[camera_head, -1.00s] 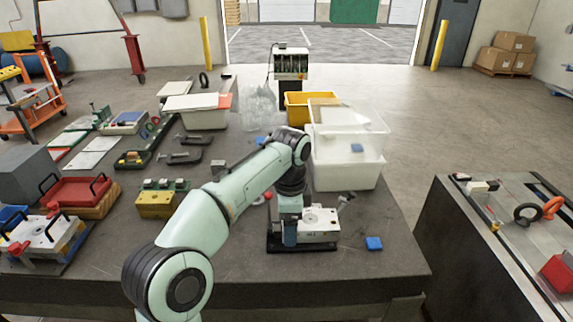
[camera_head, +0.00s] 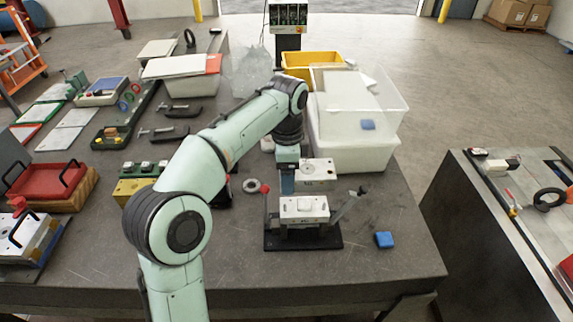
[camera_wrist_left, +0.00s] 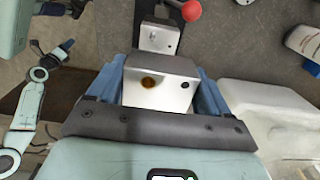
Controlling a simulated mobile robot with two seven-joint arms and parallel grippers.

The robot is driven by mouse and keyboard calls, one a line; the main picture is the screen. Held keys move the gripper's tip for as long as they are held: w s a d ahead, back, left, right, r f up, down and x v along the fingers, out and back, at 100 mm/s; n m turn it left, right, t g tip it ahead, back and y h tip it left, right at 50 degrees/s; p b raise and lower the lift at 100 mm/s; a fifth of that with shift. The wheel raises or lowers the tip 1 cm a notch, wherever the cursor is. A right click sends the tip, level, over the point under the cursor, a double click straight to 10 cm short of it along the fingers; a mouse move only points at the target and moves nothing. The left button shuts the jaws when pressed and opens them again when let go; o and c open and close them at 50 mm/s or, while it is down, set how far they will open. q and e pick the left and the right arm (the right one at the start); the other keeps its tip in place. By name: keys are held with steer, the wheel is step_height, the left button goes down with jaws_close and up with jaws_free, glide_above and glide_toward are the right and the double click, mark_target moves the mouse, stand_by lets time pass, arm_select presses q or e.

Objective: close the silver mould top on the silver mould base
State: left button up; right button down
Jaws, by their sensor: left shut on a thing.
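The silver mould base (camera_head: 304,212) stands on a black plate (camera_head: 290,242) near the front of the table. A red-knobbed lever (camera_head: 265,189) is at its left and another lever (camera_head: 349,205) at its right. My left gripper (camera_head: 289,183) is shut on a silver block, the mould top (camera_head: 316,172), held above or behind the base and apart from it in the picture. The left wrist view shows this mould top (camera_wrist_left: 157,88) between the blue fingers of my gripper (camera_wrist_left: 162,100), with another silver block (camera_wrist_left: 160,38) and a red knob (camera_wrist_left: 191,10) beyond. My right gripper is not seen.
Stacked clear and white bins (camera_head: 352,150) stand close behind and right of the mould. A yellow block (camera_head: 130,190) and black clamps (camera_head: 180,133) lie at the left. A blue block (camera_head: 384,240) lies at the right, near the table's edge.

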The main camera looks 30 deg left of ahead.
arm_select(q)
steer(key=shift+s+f, duration=0.15)
steer(key=shift+f, duration=2.45)
steer(key=shift+f+b, duration=0.2)
steer(key=shift+b, duration=0.15)
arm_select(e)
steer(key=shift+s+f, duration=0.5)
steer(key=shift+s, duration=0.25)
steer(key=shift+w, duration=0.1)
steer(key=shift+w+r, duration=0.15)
